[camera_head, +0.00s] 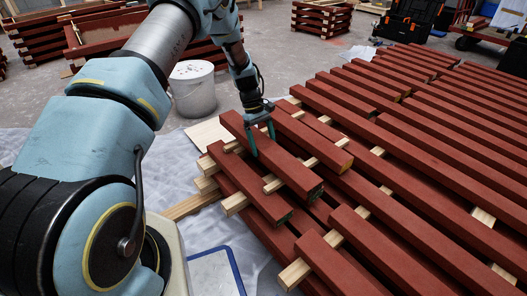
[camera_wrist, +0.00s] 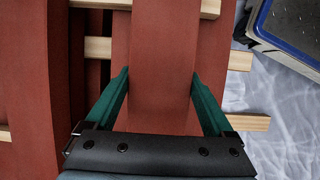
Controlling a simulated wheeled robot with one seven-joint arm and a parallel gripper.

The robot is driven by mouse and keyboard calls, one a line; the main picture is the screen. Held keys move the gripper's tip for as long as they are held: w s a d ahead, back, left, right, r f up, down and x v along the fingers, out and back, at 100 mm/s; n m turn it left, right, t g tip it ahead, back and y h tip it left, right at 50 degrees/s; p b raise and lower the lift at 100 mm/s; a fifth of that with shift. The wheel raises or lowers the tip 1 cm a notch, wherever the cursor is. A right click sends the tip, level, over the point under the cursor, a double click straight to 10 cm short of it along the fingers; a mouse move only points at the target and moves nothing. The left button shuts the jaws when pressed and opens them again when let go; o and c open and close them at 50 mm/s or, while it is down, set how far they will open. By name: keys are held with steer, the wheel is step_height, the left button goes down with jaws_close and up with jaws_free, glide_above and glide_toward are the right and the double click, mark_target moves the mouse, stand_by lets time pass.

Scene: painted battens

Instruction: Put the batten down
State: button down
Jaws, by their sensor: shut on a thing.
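My gripper (camera_head: 261,141) is shut across a dark red batten (camera_head: 292,172), gripping it near its middle in the head view. In the wrist view the batten (camera_wrist: 162,50) runs lengthwise between the two green fingers of my gripper (camera_wrist: 160,74). The batten lies over the near-left end of the stack, roughly in line with the other red battens. Its near end shows dark green. I cannot tell whether its underside touches the pale wooden sticks (camera_head: 236,203) below or hangs just above them.
Many red battens (camera_head: 420,150) lie in rows on pale cross sticks to the right. A white bucket (camera_head: 193,92) stands behind my arm. A blue-rimmed tray (camera_head: 215,272) is at the front, also in the wrist view (camera_wrist: 295,22). Pale sheeting covers the floor at left.

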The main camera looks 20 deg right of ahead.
step_height(320, 180, down, 2)
steer(key=shift+f, duration=0.15)
jaws_free()
